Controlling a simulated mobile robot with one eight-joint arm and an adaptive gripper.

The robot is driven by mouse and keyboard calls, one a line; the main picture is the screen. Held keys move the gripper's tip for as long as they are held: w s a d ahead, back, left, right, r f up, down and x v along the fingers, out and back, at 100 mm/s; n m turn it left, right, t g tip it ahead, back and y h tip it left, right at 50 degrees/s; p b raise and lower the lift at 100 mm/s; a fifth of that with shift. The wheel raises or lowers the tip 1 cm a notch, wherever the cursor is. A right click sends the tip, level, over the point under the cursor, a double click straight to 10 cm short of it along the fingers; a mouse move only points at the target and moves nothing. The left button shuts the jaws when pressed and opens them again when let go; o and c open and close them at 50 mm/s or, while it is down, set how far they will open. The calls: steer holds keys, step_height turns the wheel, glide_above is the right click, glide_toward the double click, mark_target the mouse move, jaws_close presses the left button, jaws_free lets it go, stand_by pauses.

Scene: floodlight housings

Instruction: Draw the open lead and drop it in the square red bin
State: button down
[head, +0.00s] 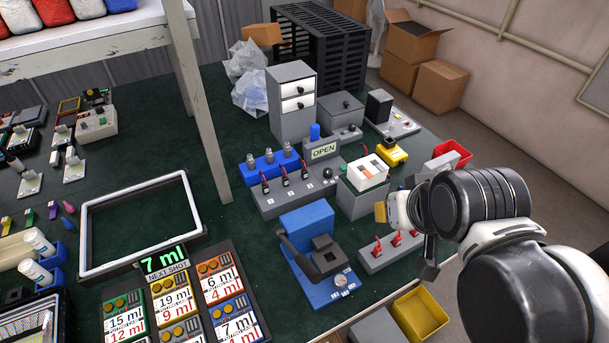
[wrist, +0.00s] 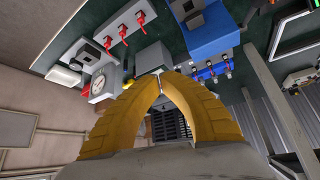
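A grey panel (head: 296,196) bears an OPEN sign (head: 323,151), a blue block and several short leads (head: 285,180) with red and black parts. I cannot tell which lead is the open one. The red bin (head: 449,152) stands at the table's far right, partly hidden behind a grey device; it also shows in the wrist view (wrist: 88,88). My gripper (head: 381,212) hangs right of the panel, apart from it. In the wrist view, the yellow fingers (wrist: 160,73) meet at their tips with nothing visible between them.
A white-topped box (head: 367,172) and a yellow device (head: 393,152) stand between panel and bin. A blue lever device (head: 314,262) and a grey strip with red switches (head: 380,250) lie in front. A yellow bin (head: 420,314) is at the lower right.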

steer(key=c, duration=1.4)
jaws_free()
steer(key=shift+w+r, duration=0.1)
steer(key=shift+o, duration=0.5)
steer(key=w+a+r+n+p, duration=0.1)
steer(key=w+a+r, duration=0.1)
steer(key=w, duration=0.5)
steer(key=shift+r+g, duration=0.25)
steer(key=shift+g, duration=0.15)
steer(key=n+g+y+p, duration=0.2)
steer(key=n+p, duration=0.1)
steer(key=p, duration=0.1)
glide_above(305, 171)
steer(key=s+d, duration=0.2)
steer(key=s, duration=0.1)
step_height(305, 171, down, 14)
steer(key=b+x, duration=0.1)
steer(key=x, duration=0.4)
steer(key=b+x, duration=0.2)
steer(key=x, duration=0.3)
steer(key=shift+s+a+f+b, duration=0.1)
steer(key=shift+a+f+b, duration=0.2)
steer(key=shift+f, duration=0.1)
